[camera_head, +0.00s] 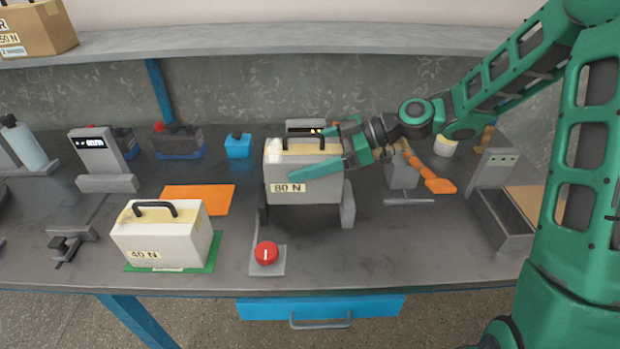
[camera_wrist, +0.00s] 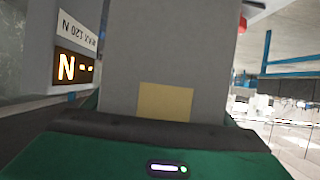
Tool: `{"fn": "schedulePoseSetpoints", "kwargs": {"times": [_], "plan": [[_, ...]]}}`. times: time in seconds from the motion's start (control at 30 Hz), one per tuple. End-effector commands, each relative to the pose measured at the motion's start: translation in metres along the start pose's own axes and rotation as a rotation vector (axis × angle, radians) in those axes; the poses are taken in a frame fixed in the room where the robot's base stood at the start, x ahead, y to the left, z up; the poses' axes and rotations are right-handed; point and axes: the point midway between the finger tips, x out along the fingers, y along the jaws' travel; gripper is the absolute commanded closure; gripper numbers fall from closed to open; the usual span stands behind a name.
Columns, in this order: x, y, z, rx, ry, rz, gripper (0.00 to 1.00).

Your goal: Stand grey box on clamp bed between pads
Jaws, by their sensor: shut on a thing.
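The grey box (camera_head: 308,192), pale with a dark top handle and an "80 N" label, is upright at the clamp in the middle of the table. My gripper (camera_head: 322,150) comes from the right and is shut on it across its upper part. The box's side with a yellow patch fills the middle of the wrist view (camera_wrist: 160,50). The clamp's grey right pad (camera_head: 348,206) shows beside the box's lower right, and a dark left pad (camera_head: 263,208) at its lower left. The bed is mostly hidden, so I cannot tell whether the box touches it.
A similar box marked "40 N" (camera_head: 155,242) stands on a green mat (camera_head: 208,258) at front left. A red knob (camera_head: 266,252) is in front of the clamp. An orange mat (camera_head: 205,197) is bare. A lit display (camera_wrist: 74,68) is behind the clamp. An orange-handled tool (camera_head: 436,183) lies right.

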Motion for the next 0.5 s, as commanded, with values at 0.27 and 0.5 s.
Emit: {"fn": "schedulePoseSetpoints", "kwargs": {"times": [0.27, 0.5], "plan": [[0.015, -0.001, 0.033, -0.001, 0.004, -0.002, 0.84], [0.02, -0.001, 0.043, -0.001, 0.004, -0.002, 0.84]]}}
